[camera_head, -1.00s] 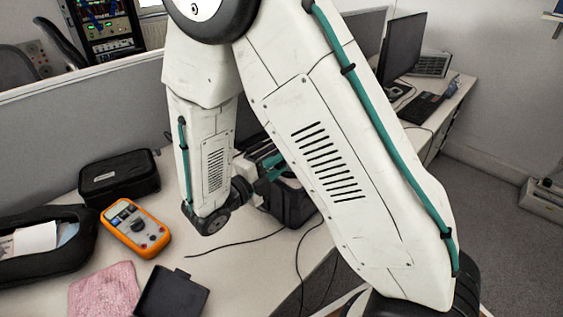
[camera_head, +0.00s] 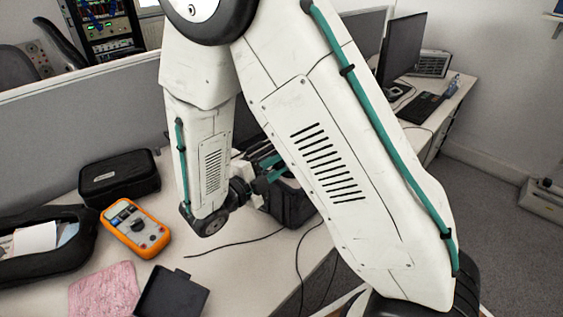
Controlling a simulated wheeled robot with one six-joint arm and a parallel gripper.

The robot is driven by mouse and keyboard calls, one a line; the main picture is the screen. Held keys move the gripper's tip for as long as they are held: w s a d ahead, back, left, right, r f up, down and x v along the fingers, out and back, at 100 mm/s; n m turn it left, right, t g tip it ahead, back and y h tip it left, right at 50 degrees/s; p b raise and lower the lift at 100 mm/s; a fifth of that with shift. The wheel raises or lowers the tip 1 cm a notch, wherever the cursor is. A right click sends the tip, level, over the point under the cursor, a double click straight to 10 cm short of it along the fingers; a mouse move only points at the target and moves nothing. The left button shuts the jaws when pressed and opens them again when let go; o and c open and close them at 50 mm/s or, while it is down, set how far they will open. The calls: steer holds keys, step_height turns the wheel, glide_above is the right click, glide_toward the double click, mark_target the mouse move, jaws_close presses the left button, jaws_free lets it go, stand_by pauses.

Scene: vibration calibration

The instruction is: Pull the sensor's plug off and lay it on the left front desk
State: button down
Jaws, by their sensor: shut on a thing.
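My gripper (camera_head: 272,168), with teal fingers, is partly hidden behind my white arm. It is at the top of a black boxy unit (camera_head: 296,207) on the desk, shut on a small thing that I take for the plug. The plug and the sensor cannot be made out, so I cannot tell whether they are joined. A thin dark cable (camera_head: 240,242) lies on the desk left of the unit. Another cable (camera_head: 299,262) hangs down over the desk's front edge. The left front desk (camera_head: 225,280) has bare white surface near the cable.
An orange multimeter (camera_head: 136,228), a black case (camera_head: 119,178), an open black pouch (camera_head: 45,262), a pink cloth (camera_head: 104,291) and a dark tray (camera_head: 171,294) occupy the desk's left side. A grey partition (camera_head: 60,120) stands behind. My arm blocks much of the view.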

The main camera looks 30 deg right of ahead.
mark_target(275, 167)
steer(key=shift+s+a, duration=0.2)
steer(key=shift+a, duration=0.45)
stand_by(0.7)
steer(key=shift+v, duration=1.65)
steer(key=shift+d, duration=0.1)
steer(key=a+f+m+g+y, duration=0.1)
steer(key=f+m+y, duration=0.3)
steer(key=y, duration=0.1)
steer(key=a+f+m+g+y, duration=0.2)
steer(key=f+m+y, duration=0.2)
steer(key=y, duration=0.2)
steer(key=a+f+m+g+y, duration=0.2)
steer(key=f+m+y, duration=0.2)
steer(key=y, duration=0.1)
steer(key=shift+w+f+y, duration=0.1)
steer(key=shift+w+y, duration=0.3)
steer(key=shift+f, duration=2.7)
